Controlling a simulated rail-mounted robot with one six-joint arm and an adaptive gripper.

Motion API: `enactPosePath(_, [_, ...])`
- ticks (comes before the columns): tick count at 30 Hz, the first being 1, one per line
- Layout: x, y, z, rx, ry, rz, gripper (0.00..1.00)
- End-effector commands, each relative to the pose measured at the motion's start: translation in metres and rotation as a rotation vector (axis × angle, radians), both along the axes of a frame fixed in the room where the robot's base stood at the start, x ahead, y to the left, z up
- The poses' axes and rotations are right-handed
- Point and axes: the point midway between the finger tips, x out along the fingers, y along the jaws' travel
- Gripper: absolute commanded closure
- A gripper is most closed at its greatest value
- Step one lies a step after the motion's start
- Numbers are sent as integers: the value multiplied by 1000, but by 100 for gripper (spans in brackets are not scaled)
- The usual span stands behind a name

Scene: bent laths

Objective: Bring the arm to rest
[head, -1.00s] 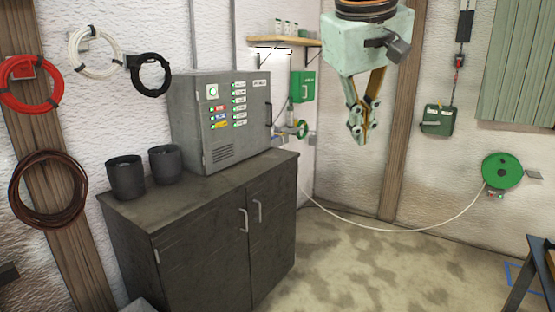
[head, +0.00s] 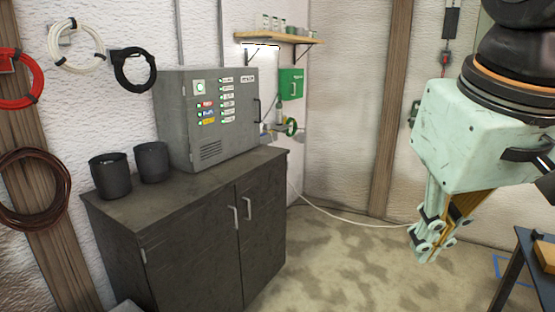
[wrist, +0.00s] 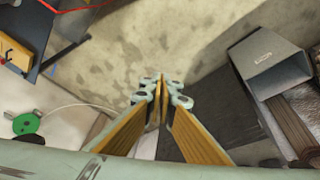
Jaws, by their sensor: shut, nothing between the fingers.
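My gripper (head: 424,252) hangs at the right of the head view, fingers pointing down, in front of the back wall and above the mottled floor. Its fingers are together with nothing between them. In the wrist view its closed fingertips (wrist: 160,84) show at the centre, over the floor, with wooden-coloured finger sides running toward the camera. Part of the arm above the gripper is cut off by the right edge of the head view.
A dark cabinet (head: 190,225) stands left, bearing a grey control box (head: 208,120) and two dark pots (head: 110,178). A table (head: 520,262) stands at the lower right. Floor (head: 350,255) between is clear.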

Motion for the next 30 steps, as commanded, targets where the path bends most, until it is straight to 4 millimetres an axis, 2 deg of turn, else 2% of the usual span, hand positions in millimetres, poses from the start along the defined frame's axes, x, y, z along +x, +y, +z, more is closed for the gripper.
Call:
enactPosePath(1, [-12,-1,-9,8,1,-9,100])
enactPosePath(6, [-48,-1,-36,40,6,-36,100])
enactPosePath(13, [-83,2,-65,73,9,-63,100])
enactPosePath(19, [-94,2,-75,82,11,-72,100])
enactPosePath(30, [-94,3,-75,83,11,-72,100])
